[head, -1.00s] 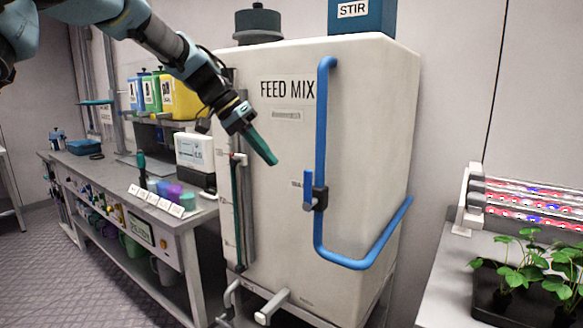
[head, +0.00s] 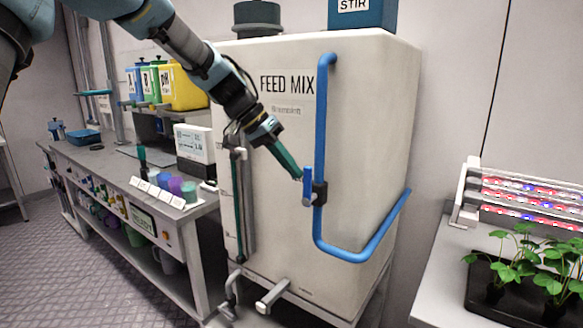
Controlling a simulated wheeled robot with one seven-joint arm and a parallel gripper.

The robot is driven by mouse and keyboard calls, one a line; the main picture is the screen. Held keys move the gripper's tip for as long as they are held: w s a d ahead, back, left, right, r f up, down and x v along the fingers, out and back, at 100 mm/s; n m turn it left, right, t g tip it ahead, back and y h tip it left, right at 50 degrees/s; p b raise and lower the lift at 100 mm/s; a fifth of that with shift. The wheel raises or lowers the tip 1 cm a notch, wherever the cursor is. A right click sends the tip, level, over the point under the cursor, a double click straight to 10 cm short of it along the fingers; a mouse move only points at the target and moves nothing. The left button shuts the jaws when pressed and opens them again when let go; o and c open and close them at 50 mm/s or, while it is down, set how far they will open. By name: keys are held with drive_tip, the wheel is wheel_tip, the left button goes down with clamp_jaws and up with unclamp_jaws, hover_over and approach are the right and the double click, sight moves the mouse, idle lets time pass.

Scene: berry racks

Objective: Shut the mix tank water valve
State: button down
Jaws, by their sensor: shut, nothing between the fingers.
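The mix tank (head: 365,130) is a large cream box lettered FEED MIX. A blue water pipe (head: 321,120) runs down its front face and bends off around the right side. The water valve sits on this pipe as a dark body (head: 320,193) with a blue lever handle (head: 307,187). The handle stands upright, parallel to the pipe. My gripper (head: 297,175) has teal fingers that are shut and empty. Its tips are just left of the handle's upper end; I cannot tell whether they touch it.
A sight tube (head: 240,205) stands at the tank's left edge, and a grey drain pipe (head: 272,297) juts out low. A bench (head: 185,212) with cups and bottles stands at the left. A plant tray (head: 490,300) is on the right bench.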

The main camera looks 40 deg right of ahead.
sight(307, 171)
drive_tip(key=shift+s+r+t, duration=0.1)
drive_tip(key=shift+s+t, duration=0.15)
drive_tip(key=shift+t, duration=0.05)
drive_tip(key=shift+s+d, duration=0.1)
drive_tip(key=s+t, duration=0.1)
drive_tip(key=s+t+y, duration=0.1)
drive_tip(key=s+m+t+b, duration=0.1)
drive_tip(key=shift+d+r+t, duration=0.25)
drive_tip(key=shift+d+t, duration=0.05)
drive_tip(key=shift+d, duration=0.1)
drive_tip(key=s+d+f+m+t+y+b, duration=0.1)
drive_tip(key=s+f+m+t+y+b, duration=0.1)
drive_tip(key=s+t+b, duration=0.4)
drive_tip(key=f+t+b, duration=0.1)
drive_tip(key=t+b, duration=0.2)
drive_tip(key=b, duration=0.3)
drive_tip(key=shift+d+t, duration=0.3)
drive_tip(key=shift+f, duration=0.1)
